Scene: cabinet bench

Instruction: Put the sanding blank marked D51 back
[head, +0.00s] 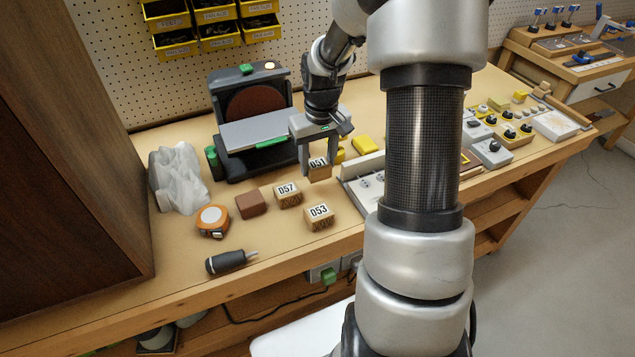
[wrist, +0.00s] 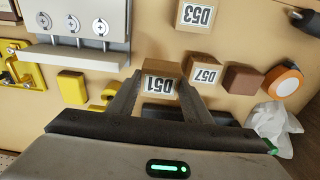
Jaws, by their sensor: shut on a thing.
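The sanding blank marked D51 (head: 319,169) is a small wooden block with a white label. My gripper (head: 318,163) is shut on it. In the wrist view the D51 blank (wrist: 160,83) sits between the two fingers (wrist: 155,98), its label upside down. Blank D57 (head: 288,194) and blank D53 (head: 319,216) stand on the bench to the left and front of it. They also show in the wrist view, D57 (wrist: 204,72) and D53 (wrist: 198,14). I cannot tell for sure whether D51 is clear of the bench.
A disc sander (head: 252,112) stands behind. A grey fixture (head: 361,186) and yellow pieces (head: 364,145) are right of my gripper.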

